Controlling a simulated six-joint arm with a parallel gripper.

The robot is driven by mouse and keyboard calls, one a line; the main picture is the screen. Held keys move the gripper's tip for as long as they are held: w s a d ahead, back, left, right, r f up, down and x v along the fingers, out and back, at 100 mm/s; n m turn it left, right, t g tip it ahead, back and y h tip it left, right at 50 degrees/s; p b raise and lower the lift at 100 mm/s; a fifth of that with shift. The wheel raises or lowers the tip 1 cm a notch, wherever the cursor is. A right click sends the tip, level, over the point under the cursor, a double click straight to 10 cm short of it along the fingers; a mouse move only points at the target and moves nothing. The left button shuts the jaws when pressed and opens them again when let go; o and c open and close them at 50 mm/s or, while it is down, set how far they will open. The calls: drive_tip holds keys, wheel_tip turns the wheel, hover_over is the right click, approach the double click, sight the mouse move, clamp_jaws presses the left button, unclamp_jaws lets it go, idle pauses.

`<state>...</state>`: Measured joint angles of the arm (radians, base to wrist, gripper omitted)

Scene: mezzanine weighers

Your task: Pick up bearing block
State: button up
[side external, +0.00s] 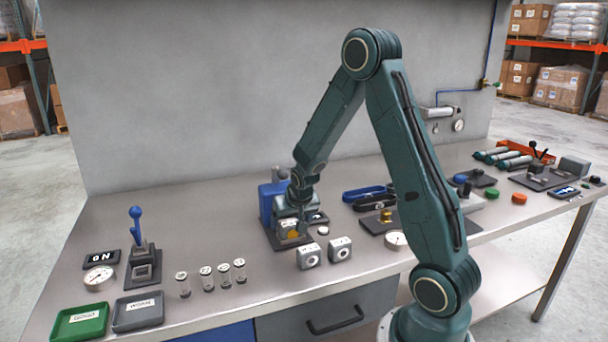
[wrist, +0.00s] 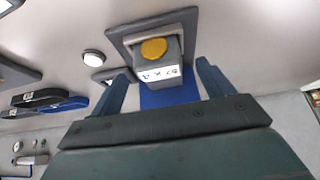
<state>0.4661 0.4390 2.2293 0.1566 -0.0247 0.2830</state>
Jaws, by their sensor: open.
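Two similar grey blocks with round bores, one on the left (side external: 309,257) and one on the right (side external: 340,250), stand apart in front of the plate.
The blue press (side external: 267,203) stands close behind the block. Several small clear vials (side external: 208,279) stand to the left. A gauge (side external: 396,240) and a dark fixture (side external: 378,224) with a brass part lie to the right. Bare bench lies left of the press.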

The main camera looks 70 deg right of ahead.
sight(291, 224)
drive_tip(key=shift+x, duration=1.5)
drive_tip(key=shift+s, duration=0.1)
drive_tip(key=c, duration=1.4)
drive_tip(key=shift+r, duration=0.1)
wheel_tip(291, 224, up, 20)
drive_tip(key=shift+f, duration=0.1)
